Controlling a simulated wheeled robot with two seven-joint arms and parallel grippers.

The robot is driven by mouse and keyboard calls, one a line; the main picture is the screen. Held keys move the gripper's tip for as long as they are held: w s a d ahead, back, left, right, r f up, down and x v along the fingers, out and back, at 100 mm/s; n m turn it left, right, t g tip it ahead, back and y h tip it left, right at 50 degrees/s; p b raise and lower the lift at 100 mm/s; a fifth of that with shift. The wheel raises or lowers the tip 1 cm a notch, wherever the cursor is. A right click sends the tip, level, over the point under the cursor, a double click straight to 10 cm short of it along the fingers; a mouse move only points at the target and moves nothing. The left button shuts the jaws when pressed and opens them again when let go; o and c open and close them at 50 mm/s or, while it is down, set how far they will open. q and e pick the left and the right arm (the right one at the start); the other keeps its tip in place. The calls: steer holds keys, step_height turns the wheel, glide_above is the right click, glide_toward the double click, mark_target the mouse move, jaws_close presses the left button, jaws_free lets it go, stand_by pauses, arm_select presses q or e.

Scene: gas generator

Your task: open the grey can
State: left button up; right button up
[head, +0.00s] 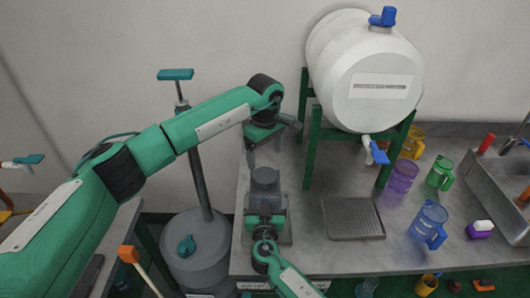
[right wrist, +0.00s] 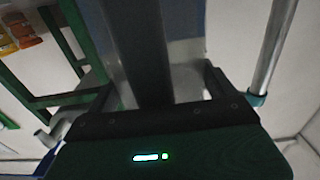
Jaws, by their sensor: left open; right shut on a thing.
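The grey can (head: 265,182) stands on the counter near its left end, with a darker round top. My right gripper (head: 264,212) comes from the front and is shut on the can's near side. In the right wrist view a dark grey body (right wrist: 150,60) fills the space between the fingers of this gripper (right wrist: 160,95). My left gripper (head: 266,147) is open above the can's top, pointing down, apart from it. The can's lower front is partly hidden by my right gripper.
A white barrel (head: 365,75) with a blue-handled tap stands on a green frame (head: 311,150). A dark drip tray (head: 353,220), coloured jugs (head: 429,222) and a sink (head: 500,175) are to the right. A tall-handled grey tank (head: 200,250) stands left of the counter.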

mark_target(265, 175)
arm_select(q)
steer(key=m, duration=1)
steer(key=shift+m, duration=0.3)
steer(key=m, duration=0.2)
steer(key=shift+f+m, duration=0.1)
steer(key=shift+m, duration=0.3)
steer(key=shift+f, duration=3.9)
